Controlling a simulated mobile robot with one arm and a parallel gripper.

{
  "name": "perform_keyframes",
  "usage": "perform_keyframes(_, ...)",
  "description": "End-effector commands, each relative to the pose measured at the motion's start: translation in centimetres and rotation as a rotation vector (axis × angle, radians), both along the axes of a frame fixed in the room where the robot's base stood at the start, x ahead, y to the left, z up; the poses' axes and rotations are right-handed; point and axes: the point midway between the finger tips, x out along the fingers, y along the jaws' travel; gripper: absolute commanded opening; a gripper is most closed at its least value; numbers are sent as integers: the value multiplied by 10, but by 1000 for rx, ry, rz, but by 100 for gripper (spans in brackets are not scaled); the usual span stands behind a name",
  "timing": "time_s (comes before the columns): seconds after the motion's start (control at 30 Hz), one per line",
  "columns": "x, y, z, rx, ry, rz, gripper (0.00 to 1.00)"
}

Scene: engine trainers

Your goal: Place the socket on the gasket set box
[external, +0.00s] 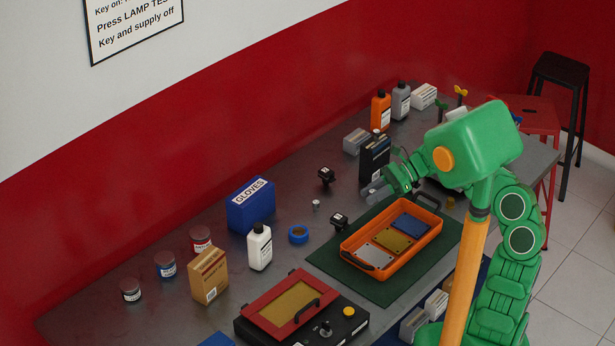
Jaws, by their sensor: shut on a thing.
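A tan cardboard box (206,277) with a printed label stands upright at the front left of the bench, well left of my gripper. It may be the gasket set box, but its print is too small to read.
An orange tray (345,245) with coloured plates lies on a green mat (325,258). A black box (373,160) stands close behind my gripper. A white bottle (260,247), blue gloves box (250,207), blue tape roll (298,234) and several cans stand left.

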Motion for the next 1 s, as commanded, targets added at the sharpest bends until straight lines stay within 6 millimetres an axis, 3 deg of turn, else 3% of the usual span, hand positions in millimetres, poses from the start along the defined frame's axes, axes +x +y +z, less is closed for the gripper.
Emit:
perform_keyframes(0.17,0,6,0,0,-1,3,0)
perform_keyframes(0.27,-1,20,1,1,-2,6,0)
perform_keyframes(0.67,-13,121,12,3,-2,23,0)
perform_keyframes(1.0,-38,207,25,2,-2,27,0)
